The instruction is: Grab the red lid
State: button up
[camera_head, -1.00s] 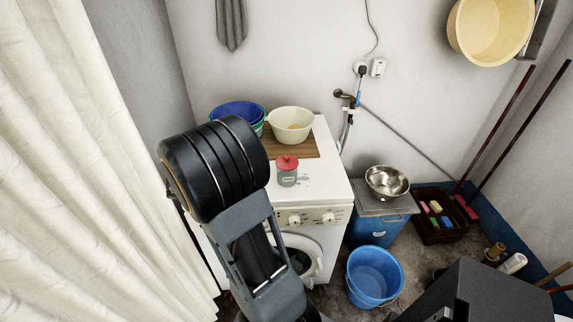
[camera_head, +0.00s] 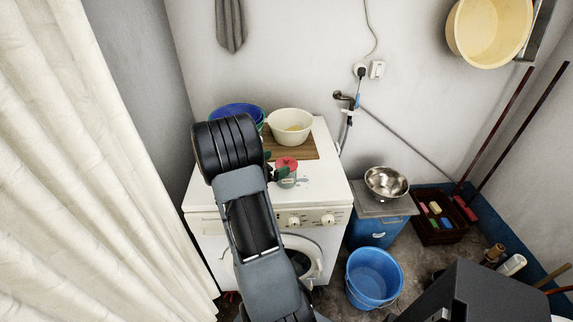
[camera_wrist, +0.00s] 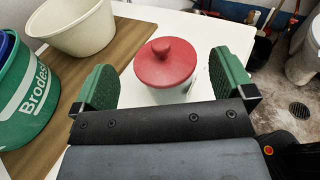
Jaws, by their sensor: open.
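The red lid (camera_head: 287,163), round with a knob on top, sits on a small pale jar (camera_head: 287,181) on top of the white washing machine (camera_head: 322,184). In the wrist view the red lid (camera_wrist: 165,62) lies between the two green finger pads of my gripper (camera_wrist: 165,82), with a gap on each side. My gripper is open, and neither pad visibly touches the lid. In the head view my gripper (camera_head: 276,166) is at the jar and partly hidden behind my arm. Most of the jar's body is hidden below the lid in the wrist view.
A cream bowl (camera_head: 290,126) stands on a wooden board (camera_head: 303,146) behind the jar. A blue basin (camera_head: 238,112) and a green bucket (camera_wrist: 27,95) are to the left. A steel bowl (camera_head: 386,182) is to the right. The machine top right of the jar is clear.

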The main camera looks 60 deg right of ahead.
aim_at(286, 158)
jog(key=shift+p+x, duration=0.55)
jog(key=shift+x, duration=2)
jog(key=shift+r, duration=0.1)
jog(key=shift+c, duration=0.5)
jog(key=c, duration=0.7)
jog(key=shift+o, duration=0.2)
jog(key=shift+r, duration=0.1)
